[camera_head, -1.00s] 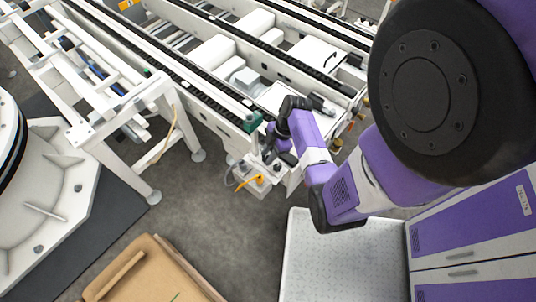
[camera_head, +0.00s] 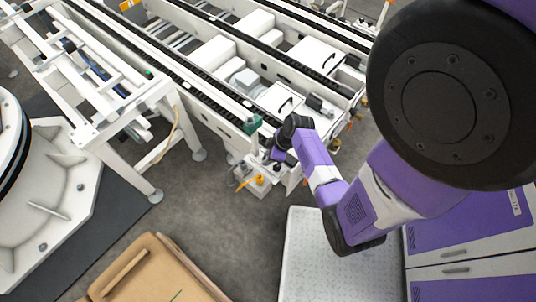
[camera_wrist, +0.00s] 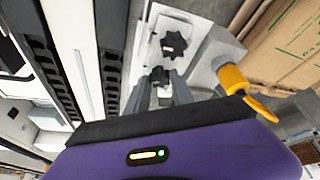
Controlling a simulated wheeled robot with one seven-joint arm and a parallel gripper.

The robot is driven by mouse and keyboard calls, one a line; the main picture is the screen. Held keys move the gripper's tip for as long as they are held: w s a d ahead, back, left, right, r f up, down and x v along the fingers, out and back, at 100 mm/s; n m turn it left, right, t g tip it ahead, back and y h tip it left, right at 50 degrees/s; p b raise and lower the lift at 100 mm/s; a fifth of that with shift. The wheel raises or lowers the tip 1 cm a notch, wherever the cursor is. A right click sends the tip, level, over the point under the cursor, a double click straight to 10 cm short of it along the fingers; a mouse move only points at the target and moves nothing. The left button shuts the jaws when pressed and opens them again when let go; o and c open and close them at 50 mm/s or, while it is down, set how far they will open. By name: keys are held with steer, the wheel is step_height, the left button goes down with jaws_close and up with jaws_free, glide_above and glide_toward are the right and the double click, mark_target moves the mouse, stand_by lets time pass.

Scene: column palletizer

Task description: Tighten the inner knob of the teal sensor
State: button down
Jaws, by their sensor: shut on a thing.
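The teal sensor (camera_head: 252,124) is a small block on the side rail of the white conveyor in the head view. My gripper (camera_wrist: 161,88) is at the conveyor side just below it, with its fingers shut on a small dark knob (camera_wrist: 158,74) on a pale bracket. A second black star-shaped knob (camera_wrist: 174,45) sits free on the same bracket, farther from my gripper. In the head view my wrist hides the knobs. The teal block cannot be made out in the wrist view.
A yellow-orange fitting (camera_wrist: 234,80) is close to the right of my fingers. The conveyor (camera_head: 205,95) runs along one side. A cardboard box (camera_head: 155,270) and a pale textured platform (camera_head: 325,265) are below. Grey floor (camera_head: 225,215) between them is clear.

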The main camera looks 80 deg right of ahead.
steer(key=shift+a+m+h+p, duration=0.1)
steer(key=shift+m+h+p, duration=0.4)
steer(key=shift+m, duration=0.7)
steer(key=c, duration=1.4)
jaws_free()
steer(key=v, duration=0.7)
steer(key=shift+s+a+r, duration=0.1)
steer(key=shift+r, duration=0.25)
steer(key=shift+a, duration=0.1)
